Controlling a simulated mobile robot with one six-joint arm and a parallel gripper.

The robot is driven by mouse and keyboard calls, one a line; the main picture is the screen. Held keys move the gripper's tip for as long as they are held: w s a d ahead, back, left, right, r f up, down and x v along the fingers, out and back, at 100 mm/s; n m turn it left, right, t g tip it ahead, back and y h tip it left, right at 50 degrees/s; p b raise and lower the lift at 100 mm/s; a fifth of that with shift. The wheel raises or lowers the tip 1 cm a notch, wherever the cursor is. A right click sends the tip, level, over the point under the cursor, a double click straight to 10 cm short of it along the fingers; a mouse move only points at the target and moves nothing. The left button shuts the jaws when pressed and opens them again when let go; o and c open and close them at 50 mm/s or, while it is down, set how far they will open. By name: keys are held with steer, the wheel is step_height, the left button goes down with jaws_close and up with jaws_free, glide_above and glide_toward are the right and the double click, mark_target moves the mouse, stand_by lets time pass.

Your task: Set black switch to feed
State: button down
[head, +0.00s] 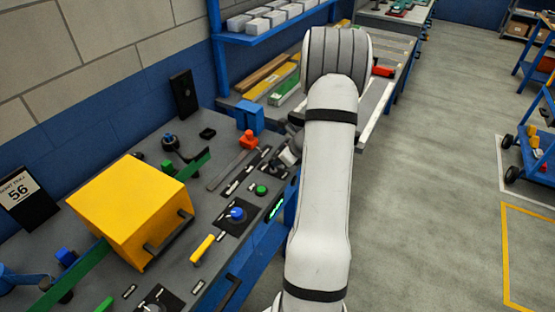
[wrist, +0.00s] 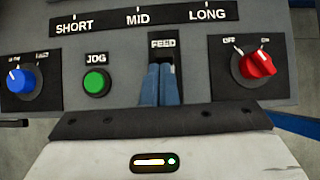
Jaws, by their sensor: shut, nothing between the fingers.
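The black switch (wrist: 177,60) sits below the FEED label (wrist: 163,44) on the grey panel in the wrist view. My gripper (wrist: 161,70) has its two blue fingers together, directly in front of the switch, covering most of it. I cannot tell whether the fingertips touch the switch or which position its lever is in. In the head view my gripper is down at the panel's right end, mostly hidden by my arm.
In the wrist view a green JOG button (wrist: 96,83) and a blue knob (wrist: 20,79) lie left, and a red OFF/ON knob (wrist: 258,65) lies right. In the head view a yellow box (head: 130,213) and yellow handle (head: 203,249) stand nearer.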

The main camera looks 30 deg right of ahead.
steer(key=shift+s+d+r, duration=0.1)
steer(key=shift+d, duration=0.1)
steer(key=shift+d+r+p, duration=0.1)
steer(key=shift+r+p, duration=0.55)
steer(key=shift+r, duration=0.1)
steer(key=shift+s+d, duration=0.1)
steer(key=shift+s, duration=0.1)
steer(key=s+f+v, duration=0.1)
steer(key=v, duration=1.1)
steer(key=shift+s+d+r, duration=0.3)
steer(key=shift+s+d, duration=0.1)
